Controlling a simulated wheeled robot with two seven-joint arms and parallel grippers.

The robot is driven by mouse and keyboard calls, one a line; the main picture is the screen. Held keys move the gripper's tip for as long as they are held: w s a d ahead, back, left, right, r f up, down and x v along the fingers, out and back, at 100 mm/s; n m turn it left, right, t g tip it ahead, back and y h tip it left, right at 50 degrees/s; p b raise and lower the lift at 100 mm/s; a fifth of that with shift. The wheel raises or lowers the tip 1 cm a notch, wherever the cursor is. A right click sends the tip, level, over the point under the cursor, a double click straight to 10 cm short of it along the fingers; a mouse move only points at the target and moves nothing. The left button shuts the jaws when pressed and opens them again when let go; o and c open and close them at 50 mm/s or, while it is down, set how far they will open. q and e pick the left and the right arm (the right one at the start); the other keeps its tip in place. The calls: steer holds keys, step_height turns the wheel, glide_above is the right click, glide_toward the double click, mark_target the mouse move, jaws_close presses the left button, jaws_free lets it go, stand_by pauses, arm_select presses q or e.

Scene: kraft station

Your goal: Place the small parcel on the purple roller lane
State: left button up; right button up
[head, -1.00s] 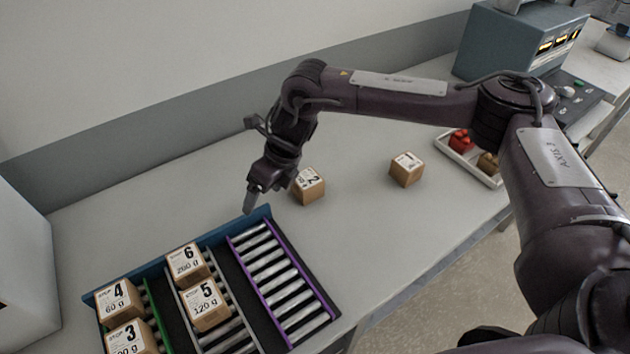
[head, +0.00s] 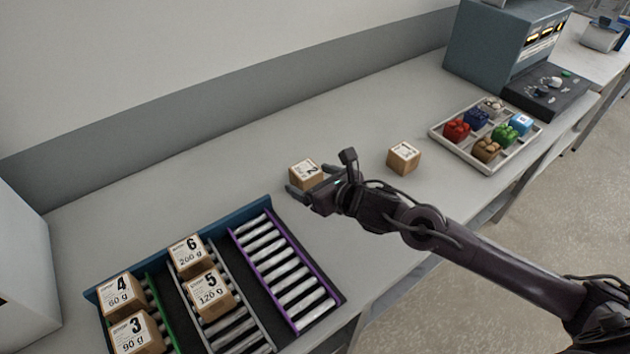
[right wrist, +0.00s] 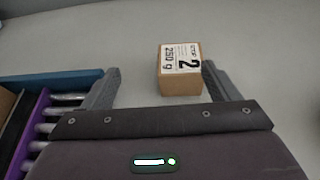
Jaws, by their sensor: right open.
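The parcel marked 2 (head: 304,172) is a small brown box with a white label on the bare table. It also shows in the right wrist view (right wrist: 180,72), where its label reads 250 g. Another parcel (head: 404,157) stands to its right. The purple roller lane (head: 283,272) is the rightmost lane of the rack and is empty. My right gripper (head: 303,187) is open and empty, close to parcel 2. In the right wrist view (right wrist: 158,85) parcel 2 lies ahead, nearer the right finger, apart from the left. My left gripper is out of view.
Parcels 6 (head: 188,254), 5 (head: 209,293), 4 (head: 121,294) and 3 (head: 137,333) sit on the other lanes. A blue rail (head: 240,212) edges the rack's back. A divided tray (head: 437,134) with colourful items and a blue-grey machine (head: 500,45) stand at right.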

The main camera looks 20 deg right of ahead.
mark_target(309, 172)
steer(key=shift+s+d+f, duration=0.1)
steer(key=shift+d+f, duration=0.05)
steer(key=shift+d, duration=0.55)
steer(key=shift+w+d+m+h, duration=0.15)
steer(key=shift+w+m+h, duration=0.1)
steer(key=shift+m+h, duration=0.05)
steer(key=shift+p+x, duration=0.4)
steer(key=shift+x, duration=0.8)
steer(key=x, duration=0.1)
steer(key=p+x, duration=0.1)
steer(key=x, duration=0.2)
steer(key=shift+w+d+f+p, duration=0.1)
steer(key=shift+d+f+p, duration=0.05)
steer(key=shift+d+p, duration=0.2)
steer(key=shift+w+a+f, duration=0.15)
steer(key=shift+w+f, duration=0.15)
steer(key=shift+w, duration=0.1)
steer(key=c, duration=1.1)
steer(key=shift+r, duration=0.1)
steer(key=shift+c, duration=1.1)
steer(key=shift+r, duration=0.1)
